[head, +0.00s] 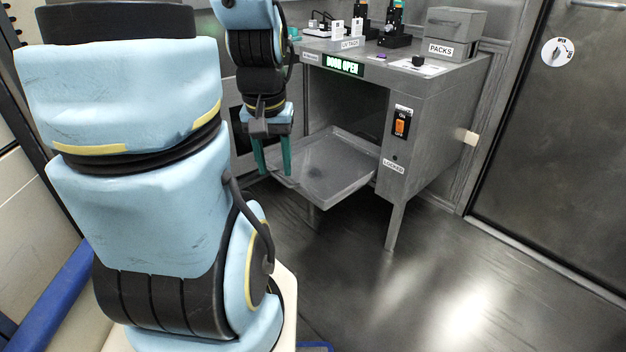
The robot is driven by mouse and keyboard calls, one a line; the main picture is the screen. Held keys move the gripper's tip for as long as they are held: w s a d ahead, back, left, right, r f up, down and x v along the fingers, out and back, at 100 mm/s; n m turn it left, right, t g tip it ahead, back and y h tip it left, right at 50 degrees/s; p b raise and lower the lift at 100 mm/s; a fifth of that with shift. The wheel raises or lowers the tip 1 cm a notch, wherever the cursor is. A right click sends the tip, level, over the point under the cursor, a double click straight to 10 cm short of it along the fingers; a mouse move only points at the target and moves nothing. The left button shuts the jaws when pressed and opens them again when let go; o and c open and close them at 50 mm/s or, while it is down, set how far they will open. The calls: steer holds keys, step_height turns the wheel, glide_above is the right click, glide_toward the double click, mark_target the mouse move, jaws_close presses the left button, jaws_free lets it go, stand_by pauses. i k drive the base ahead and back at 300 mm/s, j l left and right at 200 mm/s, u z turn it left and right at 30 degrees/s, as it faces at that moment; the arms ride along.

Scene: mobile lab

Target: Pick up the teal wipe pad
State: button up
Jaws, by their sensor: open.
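My gripper (275,172) hangs fingers-down at the left edge of the lowered grey locker door (335,172). Its two teal fingers are apart, with nothing visible between them. A small teal item (294,33) shows on the bench top beside my arm, partly hidden by it. I cannot tell whether it is the wipe pad. No other teal pad shows clearly. The lowered door looks like a shallow tray, and no loose object is clear on it.
The grey locker bench (430,95) has a lit "DOOR OPEN" display (345,65) and an orange switch (401,123). A grey box labelled "PACKS" (455,24) and dark devices (395,28) stand on top. The floor (450,260) at right is clear, before a dark door (565,130).

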mark_target(292, 30)
steer(key=i+l, duration=0.25)
steer(key=i+l+u, duration=0.35)
steer(key=i+l, duration=0.2)
steer(key=l, duration=0.25)
steer(key=i+l+u, duration=0.2)
steer(key=l, duration=0.25)
steer(key=i+j, duration=0.05)
